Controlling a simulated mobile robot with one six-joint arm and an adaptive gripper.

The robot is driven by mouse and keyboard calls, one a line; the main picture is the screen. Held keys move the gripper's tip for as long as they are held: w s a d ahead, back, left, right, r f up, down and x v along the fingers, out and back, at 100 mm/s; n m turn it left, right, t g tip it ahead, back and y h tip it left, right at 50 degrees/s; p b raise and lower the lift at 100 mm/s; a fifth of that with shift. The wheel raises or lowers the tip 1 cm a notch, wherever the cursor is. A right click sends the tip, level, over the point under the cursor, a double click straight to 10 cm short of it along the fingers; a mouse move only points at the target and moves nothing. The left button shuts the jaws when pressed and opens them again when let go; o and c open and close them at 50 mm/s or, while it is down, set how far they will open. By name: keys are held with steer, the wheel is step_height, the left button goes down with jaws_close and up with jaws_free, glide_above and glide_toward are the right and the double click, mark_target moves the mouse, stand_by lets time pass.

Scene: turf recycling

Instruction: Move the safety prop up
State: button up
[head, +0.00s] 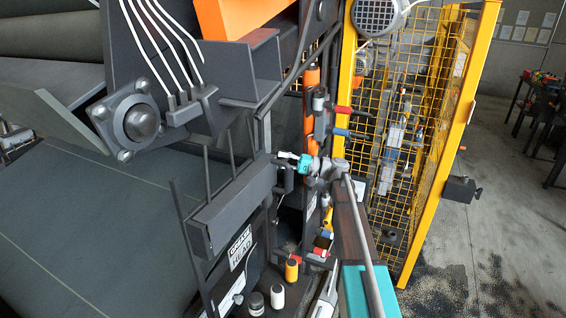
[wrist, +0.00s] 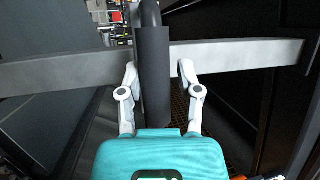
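A dark grey cylindrical grip on a bent bar, which looks like the safety prop (wrist: 154,75), stands upright in the middle of the wrist view. My gripper (wrist: 158,70) has one white finger on each side of it. The left finger is very close to the grip, and a narrow gap shows at the right finger. The fingers look open around it, without a clear squeeze. In the head view my teal and white gripper (head: 286,156) is at the machine's dark frame, left of my grey wrist. The prop's grip is too small there to make out surely.
A pale horizontal bar (wrist: 240,54) crosses behind the grip. A dark box beam (head: 232,208) lies left of my gripper. Coloured handles (head: 343,110) are above right, and a yellow mesh guard (head: 415,120) stands to the right. Bottles (head: 291,270) stand below.

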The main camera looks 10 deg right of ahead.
steer(key=o, duration=0.3)
steer(key=shift+f, duration=0.2)
